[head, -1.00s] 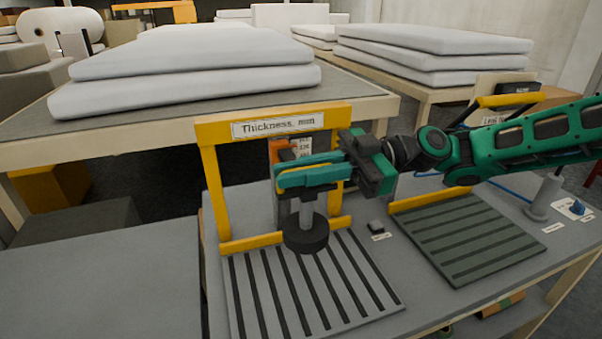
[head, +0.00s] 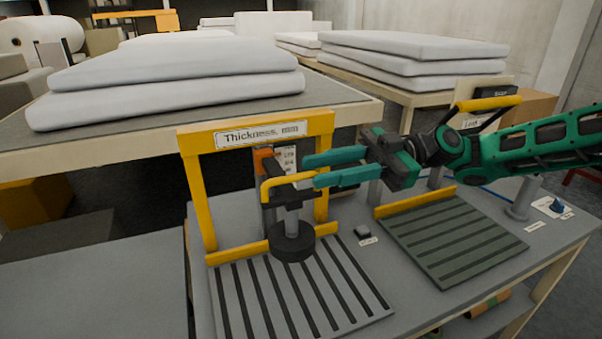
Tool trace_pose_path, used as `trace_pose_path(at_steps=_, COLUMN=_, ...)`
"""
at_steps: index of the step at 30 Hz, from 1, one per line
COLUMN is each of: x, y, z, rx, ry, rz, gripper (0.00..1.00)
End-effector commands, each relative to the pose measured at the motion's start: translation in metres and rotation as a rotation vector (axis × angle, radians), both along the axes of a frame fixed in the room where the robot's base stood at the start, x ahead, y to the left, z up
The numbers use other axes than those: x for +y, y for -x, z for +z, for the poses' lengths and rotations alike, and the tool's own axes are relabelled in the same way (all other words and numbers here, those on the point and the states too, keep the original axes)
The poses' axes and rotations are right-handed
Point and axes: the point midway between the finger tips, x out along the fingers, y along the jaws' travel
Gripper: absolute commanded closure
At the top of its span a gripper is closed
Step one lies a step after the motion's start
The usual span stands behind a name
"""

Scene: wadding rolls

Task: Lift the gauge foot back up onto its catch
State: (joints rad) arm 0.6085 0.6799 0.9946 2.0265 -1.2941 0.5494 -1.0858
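The thickness gauge has a yellow frame (head: 194,205) with a "Thickness, mm" sign (head: 260,134). Its foot, a black round disc (head: 292,245) on a grey stem (head: 292,222), hangs inside the frame above the striped plate; I cannot tell whether it touches anything. A yellow handle (head: 285,183) sticks out above the stem. An orange part (head: 263,160), perhaps the catch, is on the upright behind. My gripper (head: 309,170) is open, its teal fingers apart at the right of the handle, and it holds nothing.
A grey slatted plate (head: 300,305) lies under the gauge and a green slatted plate (head: 455,240) to the right. White wadding slabs (head: 170,95) lie on the table behind. The bench's left part is clear.

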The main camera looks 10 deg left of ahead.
Motion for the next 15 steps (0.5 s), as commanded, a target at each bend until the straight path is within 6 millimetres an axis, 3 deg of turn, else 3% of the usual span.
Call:
trace_pose_path(at_steps=6, x=-0.020, y=-0.013, z=0.000, rx=0.002, ry=-0.001, rz=-0.003, gripper=0.71)
trace_pose_path(at_steps=15, x=-0.024, y=-0.014, z=0.000, rx=0.000, ry=0.000, rz=-0.001, gripper=0.71)
